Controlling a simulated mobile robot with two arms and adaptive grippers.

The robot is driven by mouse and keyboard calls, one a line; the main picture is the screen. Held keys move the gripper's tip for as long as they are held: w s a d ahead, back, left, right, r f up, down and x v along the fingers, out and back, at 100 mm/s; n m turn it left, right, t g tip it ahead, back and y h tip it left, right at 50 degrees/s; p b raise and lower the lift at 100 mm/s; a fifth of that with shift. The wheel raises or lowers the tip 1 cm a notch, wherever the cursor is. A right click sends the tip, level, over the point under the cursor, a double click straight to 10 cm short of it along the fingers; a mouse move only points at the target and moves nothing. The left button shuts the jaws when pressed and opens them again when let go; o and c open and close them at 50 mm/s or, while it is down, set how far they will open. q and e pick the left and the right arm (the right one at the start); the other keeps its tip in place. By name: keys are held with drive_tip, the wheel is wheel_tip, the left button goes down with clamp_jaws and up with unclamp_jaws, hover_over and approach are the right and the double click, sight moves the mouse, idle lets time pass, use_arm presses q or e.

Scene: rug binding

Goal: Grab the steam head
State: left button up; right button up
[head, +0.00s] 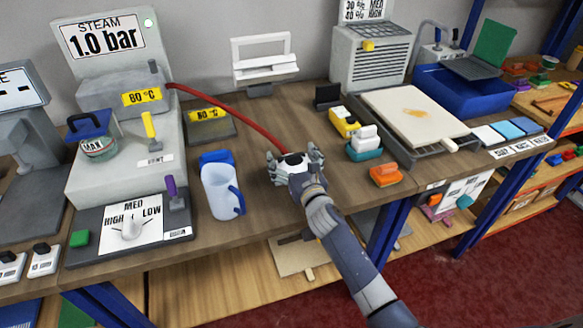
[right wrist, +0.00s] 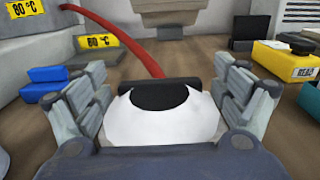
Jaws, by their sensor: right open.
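The steam head is a white rounded body with a black oval on top and a black bar at its far end; it shows large in the right wrist view (right wrist: 130,125). A red hose runs from its far end to the grey steam unit (head: 110,95) in the head view. My right gripper (head: 292,163) is open, with its fingers on both sides of the steam head; the right wrist view (right wrist: 160,105) shows the white body between them. I cannot tell whether the fingers touch it. In the head view the gripper mostly hides the steam head. My left gripper is not in view.
A white jug (head: 218,190) with a blue lid and handle stands left of the gripper. An orange block (head: 386,175) and a white-and-teal item (head: 365,145) lie to the right. A white stand (head: 262,62) is behind. The wooden bench between is clear.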

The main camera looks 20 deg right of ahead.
drive_tip(key=c, duration=1.5)
drive_tip(key=shift+r, duration=0.1)
drive_tip(key=shift+c, duration=0.4)
